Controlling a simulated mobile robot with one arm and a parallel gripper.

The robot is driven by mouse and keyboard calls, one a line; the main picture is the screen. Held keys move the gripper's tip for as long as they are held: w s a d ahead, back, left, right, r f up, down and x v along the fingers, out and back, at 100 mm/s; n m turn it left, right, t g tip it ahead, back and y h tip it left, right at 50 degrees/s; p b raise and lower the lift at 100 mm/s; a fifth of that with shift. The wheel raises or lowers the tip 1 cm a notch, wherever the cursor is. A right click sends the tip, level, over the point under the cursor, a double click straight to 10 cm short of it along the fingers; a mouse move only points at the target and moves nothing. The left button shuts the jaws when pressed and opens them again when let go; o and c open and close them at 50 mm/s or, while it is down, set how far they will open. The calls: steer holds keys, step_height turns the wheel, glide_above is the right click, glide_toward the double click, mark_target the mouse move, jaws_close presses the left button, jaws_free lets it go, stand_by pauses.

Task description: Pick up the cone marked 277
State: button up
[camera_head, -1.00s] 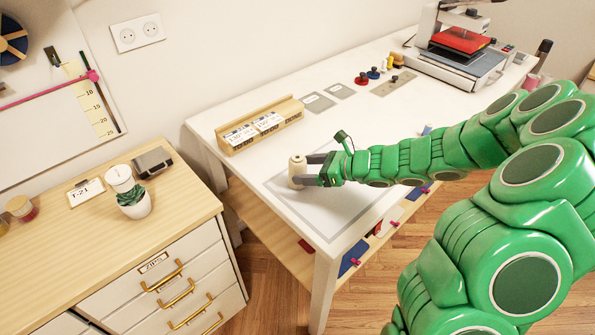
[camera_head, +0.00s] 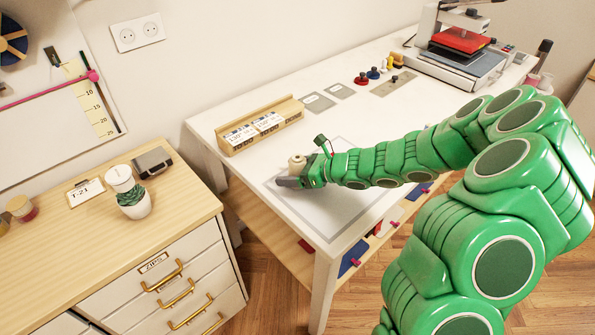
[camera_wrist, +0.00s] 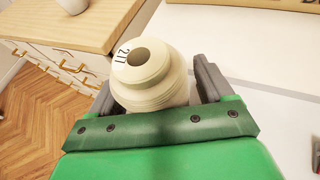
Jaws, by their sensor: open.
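A cream thread cone (camera_head: 297,163) stands near the left end of the white table, partly hidden by my gripper in the head view. In the wrist view the cone (camera_wrist: 158,78) fills the space between the fingers, with its hollow top toward the camera. Dark digits show beside the hole; they look like 211 or 277, and I cannot tell which. My gripper (camera_head: 286,181) is low at the table, open, with a dark finger on each side of the cone. It also shows in the wrist view (camera_wrist: 157,84). Contact with the cone cannot be made out.
A wooden rack with number cards (camera_head: 262,126) stands behind the cone on the white table (camera_head: 222,116). Small spools and a heat press (camera_head: 462,58) stand farther back right. A wooden drawer cabinet (camera_head: 95,240) with a potted plant (camera_head: 133,203) is at left, across a gap.

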steer(key=c, duration=1.1)
